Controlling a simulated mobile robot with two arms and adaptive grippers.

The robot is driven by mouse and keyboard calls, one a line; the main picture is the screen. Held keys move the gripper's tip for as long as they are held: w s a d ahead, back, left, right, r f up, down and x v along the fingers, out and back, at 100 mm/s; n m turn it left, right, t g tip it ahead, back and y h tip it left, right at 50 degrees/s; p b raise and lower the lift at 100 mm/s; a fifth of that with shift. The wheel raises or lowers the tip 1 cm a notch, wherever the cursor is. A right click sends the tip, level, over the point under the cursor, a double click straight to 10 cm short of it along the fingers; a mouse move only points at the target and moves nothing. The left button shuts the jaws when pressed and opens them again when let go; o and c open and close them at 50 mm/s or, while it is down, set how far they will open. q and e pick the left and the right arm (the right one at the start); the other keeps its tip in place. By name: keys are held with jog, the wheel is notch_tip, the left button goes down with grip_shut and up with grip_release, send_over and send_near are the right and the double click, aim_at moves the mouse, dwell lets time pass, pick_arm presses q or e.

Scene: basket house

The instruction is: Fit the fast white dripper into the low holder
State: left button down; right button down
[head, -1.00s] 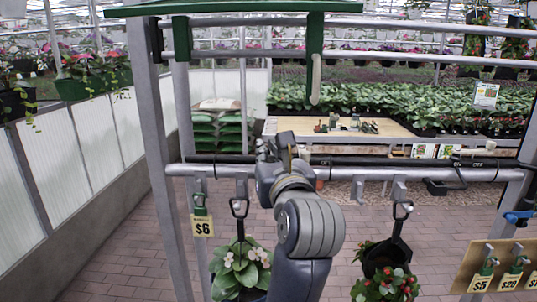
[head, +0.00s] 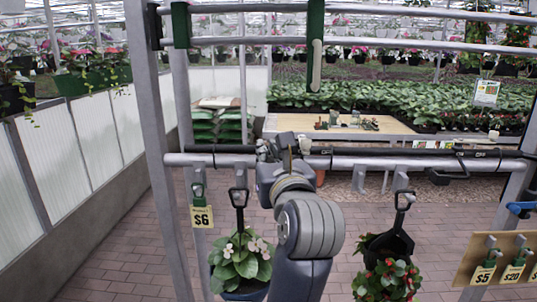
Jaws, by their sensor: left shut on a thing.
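My left gripper (head: 290,150) is at the grey lower rail (head: 348,163), in the middle of the picture. Its back and wrist are towards me and hide most of what it holds. A small pale piece (head: 304,146) shows at its right side; it is probably the white dripper, but its shape is not clear. I cannot tell whether it touches the rail or a holder. Grey brackets hang under the rail to the right, one of them here (head: 400,180); I cannot tell which part is the low holder. My right gripper is not in view.
Potted plants hang from the rail by black hangers, one on the left (head: 241,265) and one on the right (head: 388,278). A black pipe (head: 415,153) runs along the rail. A $6 tag (head: 202,216) and a board of price tags (head: 505,262) hang nearby. A table (head: 400,127) stands behind.

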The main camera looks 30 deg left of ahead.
pick_arm(q)
jog(key=shift+f, duration=0.2)
jog(key=c, duration=1.6)
grip_release()
jog(key=shift+r, duration=5.05)
